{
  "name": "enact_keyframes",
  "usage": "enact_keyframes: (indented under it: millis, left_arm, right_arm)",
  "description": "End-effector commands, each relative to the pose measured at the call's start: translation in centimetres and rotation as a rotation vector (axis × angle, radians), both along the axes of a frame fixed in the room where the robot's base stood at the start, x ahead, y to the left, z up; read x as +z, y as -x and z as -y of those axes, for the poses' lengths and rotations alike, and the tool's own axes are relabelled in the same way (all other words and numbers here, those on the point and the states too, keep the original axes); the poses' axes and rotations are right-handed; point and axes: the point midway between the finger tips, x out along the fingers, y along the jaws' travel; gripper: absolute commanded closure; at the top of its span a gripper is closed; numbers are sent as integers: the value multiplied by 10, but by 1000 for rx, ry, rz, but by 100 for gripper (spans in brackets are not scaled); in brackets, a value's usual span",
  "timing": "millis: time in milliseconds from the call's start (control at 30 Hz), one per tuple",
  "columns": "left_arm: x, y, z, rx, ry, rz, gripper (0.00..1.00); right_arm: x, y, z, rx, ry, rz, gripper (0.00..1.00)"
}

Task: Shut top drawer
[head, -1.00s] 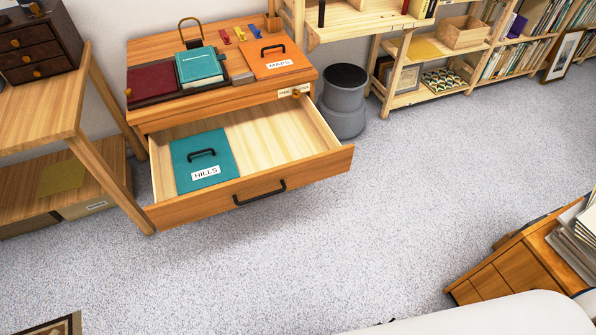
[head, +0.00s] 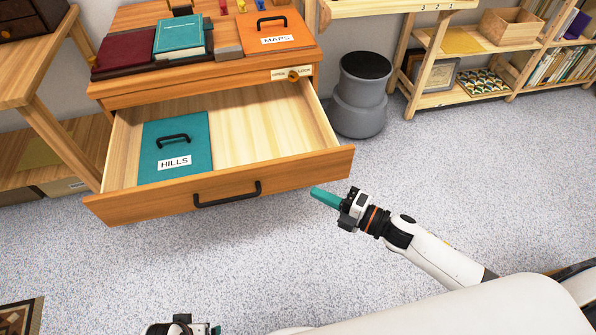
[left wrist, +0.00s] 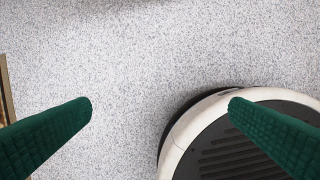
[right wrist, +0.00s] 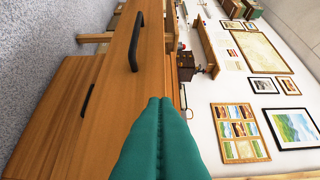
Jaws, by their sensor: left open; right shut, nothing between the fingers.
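The wooden top drawer (head: 285,182) is pulled far out of its cabinet, with a black bar handle (head: 228,195) on its front. A teal folder marked HILLS (head: 200,145) lies in its left part. My right gripper (head: 314,191) is shut and empty, its teal fingertips just below the right part of the drawer front in the head view. In the right wrist view the shut fingers (right wrist: 160,102) point along wooden fronts with a black handle (right wrist: 136,42); contact cannot be told. My left gripper (left wrist: 160,102) is open over bare floor, partly cut off at the head view's bottom.
The cabinet top (head: 225,65) holds books and an orange MAPS folder (head: 264,36). An OPEN/LOCK plate with a knob (head: 292,74) sits above the drawer. A grey stool (head: 360,98) stands right of it, a wooden table (head: 35,75) left.

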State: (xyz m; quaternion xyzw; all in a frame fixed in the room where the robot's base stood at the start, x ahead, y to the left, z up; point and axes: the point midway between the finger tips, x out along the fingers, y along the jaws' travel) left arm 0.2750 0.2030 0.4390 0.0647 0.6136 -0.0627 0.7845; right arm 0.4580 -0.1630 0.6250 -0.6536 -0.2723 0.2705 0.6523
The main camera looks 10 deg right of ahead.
Motion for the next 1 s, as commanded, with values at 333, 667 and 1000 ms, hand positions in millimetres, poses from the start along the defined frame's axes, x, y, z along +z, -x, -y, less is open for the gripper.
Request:
enact_keyframes:
  millis: [333,667,1000]
  left_arm:
    - [16,-2,0,2,0,9,0]
    - [28,-3,0,3,1,15,0]
    - [29,-3,0,3,1,15,0]
  right_arm:
    - [-1,-57,-40,-3,2,2,100]
    - [-1,-80,-40,-2,0,-1,100]
    - [-1,-80,-40,-2,-1,-2,100]
